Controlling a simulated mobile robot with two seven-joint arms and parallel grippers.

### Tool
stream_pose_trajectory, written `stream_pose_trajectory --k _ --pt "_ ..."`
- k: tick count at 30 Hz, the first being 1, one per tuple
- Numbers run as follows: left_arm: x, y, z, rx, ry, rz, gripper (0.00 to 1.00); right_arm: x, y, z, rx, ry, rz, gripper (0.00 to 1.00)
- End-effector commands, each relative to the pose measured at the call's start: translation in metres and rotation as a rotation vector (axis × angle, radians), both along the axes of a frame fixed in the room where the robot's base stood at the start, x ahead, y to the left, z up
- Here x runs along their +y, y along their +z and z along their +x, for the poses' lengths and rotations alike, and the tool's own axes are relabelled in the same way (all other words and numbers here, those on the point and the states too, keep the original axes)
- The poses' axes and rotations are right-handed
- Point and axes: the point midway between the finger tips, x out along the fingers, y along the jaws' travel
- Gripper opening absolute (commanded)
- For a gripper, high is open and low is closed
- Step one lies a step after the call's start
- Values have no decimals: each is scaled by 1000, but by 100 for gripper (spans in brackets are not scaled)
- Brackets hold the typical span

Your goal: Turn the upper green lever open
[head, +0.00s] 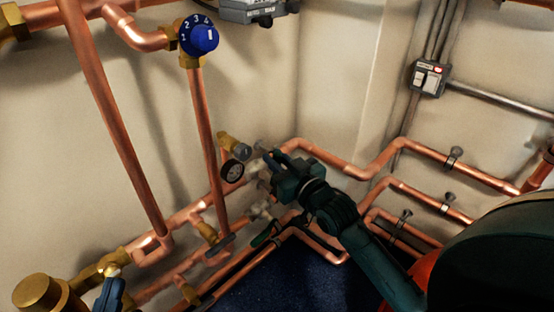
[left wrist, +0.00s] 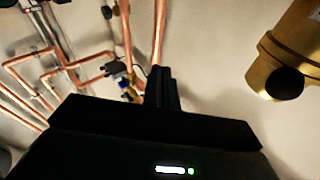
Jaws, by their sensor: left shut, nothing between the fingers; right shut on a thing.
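My right gripper (head: 271,160) reaches in from the right in the head view. It is shut at the upper valve (head: 254,165), beside the round black gauge. The upper green lever is hidden by the fingers there, so its angle cannot be told. A lower green lever (head: 264,236) hangs below, under its own valve (head: 261,212), apart from the gripper. My left gripper (left wrist: 165,88) shows in the left wrist view, shut and empty, with pipes and a wall beyond it.
A blue numbered knob (head: 199,37) is at upper left. The gauge (head: 232,171) sits close to my right fingers. Copper pipes (head: 205,130) run along both walls. A switch box (head: 428,78) is on the right wall. A large brass fitting (left wrist: 285,55) is right of my left gripper.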

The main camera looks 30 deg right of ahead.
Motion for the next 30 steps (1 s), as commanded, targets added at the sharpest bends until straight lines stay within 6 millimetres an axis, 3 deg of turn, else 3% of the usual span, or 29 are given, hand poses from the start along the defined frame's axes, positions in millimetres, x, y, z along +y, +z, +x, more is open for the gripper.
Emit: stream_pose_trajectory --k 4,20,30 --pt "0 -2 0 3 0 3 0 0 0 0 0 0 0 0" --pt "0 -3 1 6 1 10 0 2 0 -1 -7 1 -20 0" --pt "3 3 -1 6 14 50 0 11 0 -4 -65 1 -198 0"
